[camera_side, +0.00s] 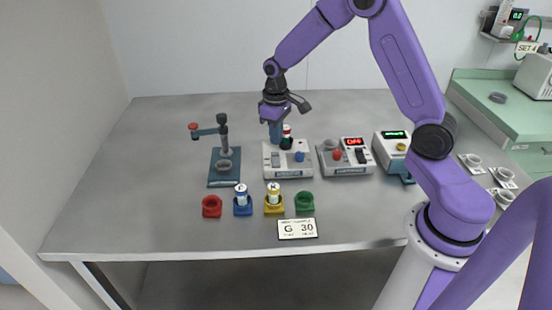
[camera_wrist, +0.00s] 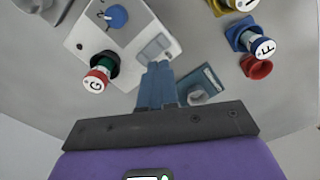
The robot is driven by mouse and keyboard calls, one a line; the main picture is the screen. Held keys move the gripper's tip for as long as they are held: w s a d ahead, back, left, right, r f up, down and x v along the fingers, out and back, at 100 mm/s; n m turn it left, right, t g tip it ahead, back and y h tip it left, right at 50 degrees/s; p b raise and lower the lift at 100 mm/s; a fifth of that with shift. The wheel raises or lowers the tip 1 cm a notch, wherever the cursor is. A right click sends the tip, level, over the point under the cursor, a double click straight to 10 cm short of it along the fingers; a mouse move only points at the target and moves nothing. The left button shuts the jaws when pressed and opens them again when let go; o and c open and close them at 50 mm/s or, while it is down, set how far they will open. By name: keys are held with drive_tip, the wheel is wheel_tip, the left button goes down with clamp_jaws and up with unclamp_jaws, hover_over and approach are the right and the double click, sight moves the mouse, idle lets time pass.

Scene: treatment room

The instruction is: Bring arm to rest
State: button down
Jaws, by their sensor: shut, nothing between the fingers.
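My gripper (camera_side: 275,137) is shut and empty, with its blue fingers pointing down above the back left of a white device with a blue knob (camera_side: 299,157). In the wrist view the closed fingers (camera_wrist: 158,68) show near the edge of that device (camera_wrist: 80,42). A vial with a red-rimmed white cap marked G (camera_wrist: 96,80) stands in a dark socket on the device, beside my fingers and apart from them in the wrist view.
A stand with a side arm (camera_side: 223,135) is left of my gripper. In front are a red holder (camera_side: 212,207), blue and yellow holders with vials, an empty green holder (camera_side: 305,202) and a "G 30" card (camera_side: 297,229). An OFF-display device (camera_side: 345,158) stands right. The table's left is clear.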

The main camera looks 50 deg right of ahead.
drive_tip(key=s+a+r+n, duration=0.2)
drive_tip(key=s+a+r, duration=0.15)
drive_tip(key=s, duration=0.45)
drive_tip(key=s+a+r+n, duration=0.3)
drive_tip(key=s+a, duration=0.1)
drive_tip(key=s, duration=0.3)
drive_tip(key=s+a+r+n, duration=0.2)
drive_tip(key=s+a+r, duration=0.15)
drive_tip(key=s, duration=0.45)
drive_tip(key=s+d+n, duration=0.2)
drive_tip(key=s, duration=0.6)
drive_tip(key=shift+s+d+n, duration=0.15)
drive_tip(key=shift+s+n, duration=0.15)
drive_tip(key=shift+s, duration=0.05)
